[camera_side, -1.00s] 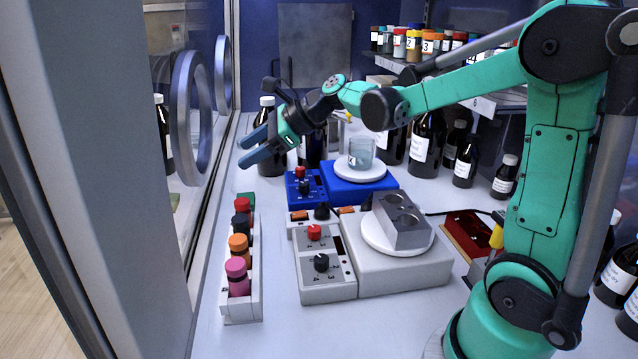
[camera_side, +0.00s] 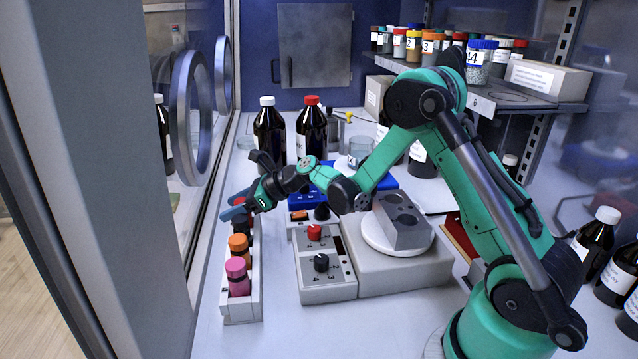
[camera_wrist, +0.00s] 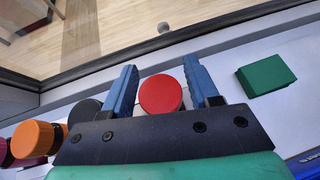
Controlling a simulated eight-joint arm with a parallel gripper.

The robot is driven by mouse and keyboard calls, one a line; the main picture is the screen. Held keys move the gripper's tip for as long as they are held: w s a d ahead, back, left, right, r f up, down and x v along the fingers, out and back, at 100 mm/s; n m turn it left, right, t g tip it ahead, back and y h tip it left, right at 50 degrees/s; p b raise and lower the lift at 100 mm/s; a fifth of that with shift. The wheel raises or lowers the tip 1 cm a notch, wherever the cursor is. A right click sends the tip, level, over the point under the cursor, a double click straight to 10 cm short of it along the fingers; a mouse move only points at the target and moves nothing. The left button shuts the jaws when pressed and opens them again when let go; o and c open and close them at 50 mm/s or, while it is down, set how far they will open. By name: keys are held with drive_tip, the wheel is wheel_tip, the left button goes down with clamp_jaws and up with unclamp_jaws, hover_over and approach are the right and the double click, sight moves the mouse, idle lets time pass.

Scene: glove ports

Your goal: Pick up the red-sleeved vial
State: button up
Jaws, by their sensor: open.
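The red-sleeved vial shows in the wrist view as a round red cap (camera_wrist: 160,93), seen from above. My gripper (camera_wrist: 159,68) is open, with one blue finger on each side of the cap and a small gap to each. Black, orange (camera_side: 239,246) and pink (camera_side: 237,277) capped vials stand nearer in the same rack; the black cap (camera_wrist: 85,112) shows beside my left finger in the wrist view.
A green block (camera_wrist: 266,75) lies just beyond the rack's far end. The grey control box (camera_side: 326,275) and the hotplate with a metal block (camera_side: 402,222) stand right of the rack. Brown bottles (camera_side: 269,132) stand behind. The glove-port wall (camera_side: 195,118) is close on the left.

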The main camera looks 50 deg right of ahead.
drive_tip(key=shift+w+f, duration=0.1)
clamp_jaws()
idle(0.3)
